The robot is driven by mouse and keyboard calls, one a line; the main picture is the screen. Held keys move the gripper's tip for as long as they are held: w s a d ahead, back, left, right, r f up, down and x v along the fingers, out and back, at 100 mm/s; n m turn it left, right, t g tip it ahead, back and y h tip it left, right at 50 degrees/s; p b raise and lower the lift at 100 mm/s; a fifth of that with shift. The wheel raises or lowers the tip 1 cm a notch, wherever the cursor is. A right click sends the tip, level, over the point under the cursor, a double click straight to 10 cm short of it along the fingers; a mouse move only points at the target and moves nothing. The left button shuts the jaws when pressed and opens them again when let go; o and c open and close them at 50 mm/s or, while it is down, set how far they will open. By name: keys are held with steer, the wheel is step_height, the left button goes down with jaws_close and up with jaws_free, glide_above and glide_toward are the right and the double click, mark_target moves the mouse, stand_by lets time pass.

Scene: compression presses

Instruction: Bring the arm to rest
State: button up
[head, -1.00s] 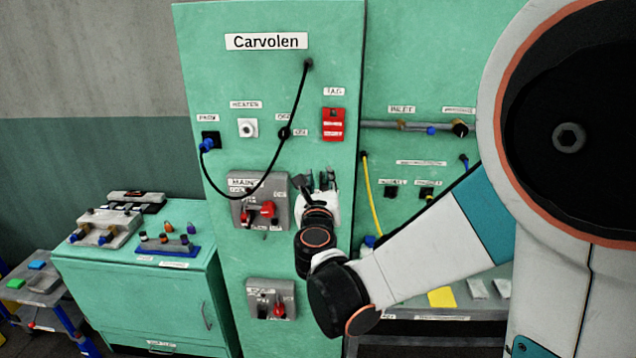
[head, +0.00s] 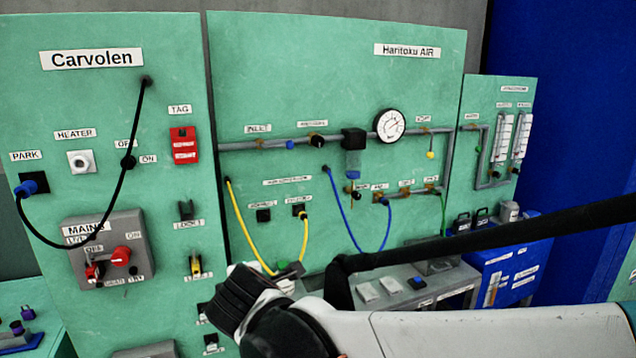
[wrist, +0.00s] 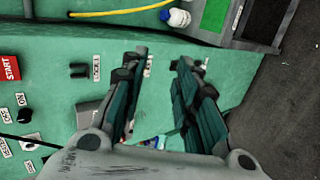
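My gripper (wrist: 162,64) shows in the wrist view with its two dark fingers apart and nothing between them. It points over the green panel, and the fingers look clear of the small fittings there. In the head view my arm crosses the bottom right, with a black joint in front of the panel's lower edge. The fingers cannot be made out clearly in that view.
The Carvolen panel (head: 110,110) carries a red tag box (head: 184,146) and a grey mains box (head: 108,262). The Haritoku AIR panel (head: 290,95) has a gauge (head: 390,125), pipes and hoses. A blue cabinet (head: 512,268) stands right. A grey bench (head: 447,284) lies behind my arm.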

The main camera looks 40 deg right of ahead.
steer(key=s+a+f+m+g+y+b, duration=0.1)
steer(key=s+a+f+m+y+b, duration=0.1)
steer(key=s+f+m, duration=0.4)
steer(key=s+a+f+m+g+y+b, duration=0.2)
steer(key=s+a+f+m+y+b, duration=0.1)
steer(key=s+a+f+m+b, duration=0.1)
steer(key=s+f+m+b, duration=0.1)
steer(key=s+f+m, duration=0.1)
steer(key=s+m, duration=0.1)
steer(key=shift+s+f+g, duration=0.3)
steer(key=shift+s+f, duration=0.1)
steer(key=shift+s, duration=0.5)
